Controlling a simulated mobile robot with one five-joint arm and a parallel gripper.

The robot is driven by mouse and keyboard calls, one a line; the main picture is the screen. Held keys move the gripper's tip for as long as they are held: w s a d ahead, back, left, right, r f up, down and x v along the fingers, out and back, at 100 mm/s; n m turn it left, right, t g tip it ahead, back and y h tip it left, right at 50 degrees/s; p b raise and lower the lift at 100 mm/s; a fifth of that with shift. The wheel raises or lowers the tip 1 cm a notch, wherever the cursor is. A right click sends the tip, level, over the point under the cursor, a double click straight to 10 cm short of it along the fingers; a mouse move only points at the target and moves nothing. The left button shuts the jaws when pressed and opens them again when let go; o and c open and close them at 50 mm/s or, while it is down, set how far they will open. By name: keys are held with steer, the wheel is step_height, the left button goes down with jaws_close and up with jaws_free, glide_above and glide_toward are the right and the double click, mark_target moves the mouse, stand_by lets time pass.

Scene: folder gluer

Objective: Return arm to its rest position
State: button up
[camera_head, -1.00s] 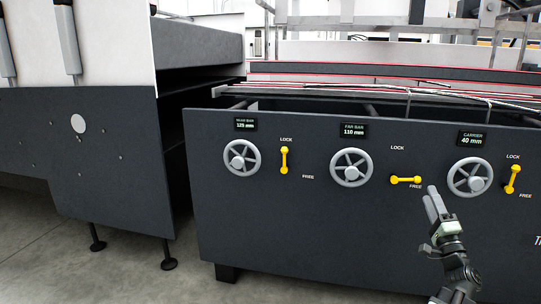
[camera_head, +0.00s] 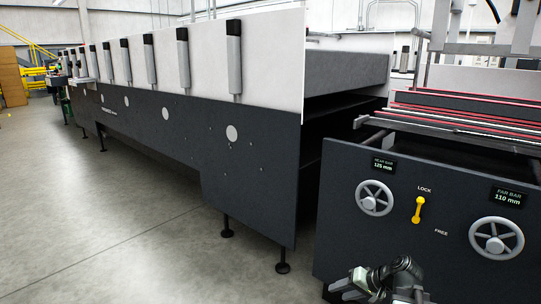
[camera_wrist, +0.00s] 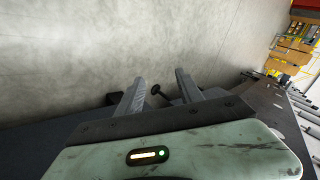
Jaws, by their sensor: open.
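My gripper (camera_head: 347,286) is at the bottom of the head view, low in front of the dark machine panel, with the arm folded beside it. In the wrist view the two grey fingers of my gripper (camera_wrist: 159,88) are spread apart with nothing between them. Behind them are the grey floor and a dark machine foot. The gripper appears clear of the panel and touches no handwheel or lever. Much of my arm is cut off by the lower edge of the head view.
The dark panel (camera_head: 345,220) carries a near bar handwheel (camera_head: 374,197), a yellow lever (camera_head: 418,209) upright toward LOCK, and a far bar handwheel (camera_head: 496,237). A long machine body (camera_head: 165,125) on feet runs left. The concrete floor (camera_head: 80,220) at left is clear.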

steer(key=s+a+n+g+h+p, duration=0.3)
steer(key=s+a+g+h+p, duration=0.3)
steer(key=a, duration=0.5)
step_height(320, 180, up, 38)
steer(key=p, duration=3.6)
steer(key=shift+s+d+f, duration=0.15)
steer(key=shift+s+d, duration=0.2)
steer(key=shift+s, duration=0.1)
